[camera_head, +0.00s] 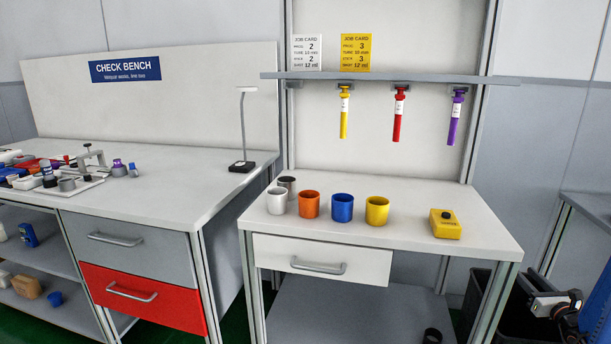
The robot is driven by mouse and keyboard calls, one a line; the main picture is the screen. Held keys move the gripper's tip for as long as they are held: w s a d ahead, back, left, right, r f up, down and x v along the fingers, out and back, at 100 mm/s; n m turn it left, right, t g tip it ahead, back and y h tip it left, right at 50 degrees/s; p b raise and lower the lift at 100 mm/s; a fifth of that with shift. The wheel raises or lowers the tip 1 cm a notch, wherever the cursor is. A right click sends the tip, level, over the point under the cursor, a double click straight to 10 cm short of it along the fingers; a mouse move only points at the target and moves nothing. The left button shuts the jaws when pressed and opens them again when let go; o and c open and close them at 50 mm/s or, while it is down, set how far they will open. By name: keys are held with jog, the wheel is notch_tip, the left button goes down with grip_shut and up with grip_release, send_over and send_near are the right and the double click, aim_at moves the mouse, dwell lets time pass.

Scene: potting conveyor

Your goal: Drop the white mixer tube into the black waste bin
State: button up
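The black waste bin (514,322) stands on the floor at the lower right, partly behind the right leg of the white bench. My gripper (546,302) shows at the right edge of the picture, over or just beside the bin's right side. It is small and dark there, and I cannot see whether its fingers are apart. A pale patch shows at the gripper, but I cannot tell whether it is the white mixer tube or part of the gripper. I make out no white mixer tube elsewhere.
The white bench (420,260) holds several coloured cups, a grey cup and a yellow box (445,224). Yellow, red and purple tubes hang under the shelf (390,78). A check bench (150,180) stands left. Another bench (595,208) stands right of the bin.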

jog(key=s, duration=1.7)
jog(key=shift+s+a, duration=0.2)
jog(key=shift+a, duration=0.2)
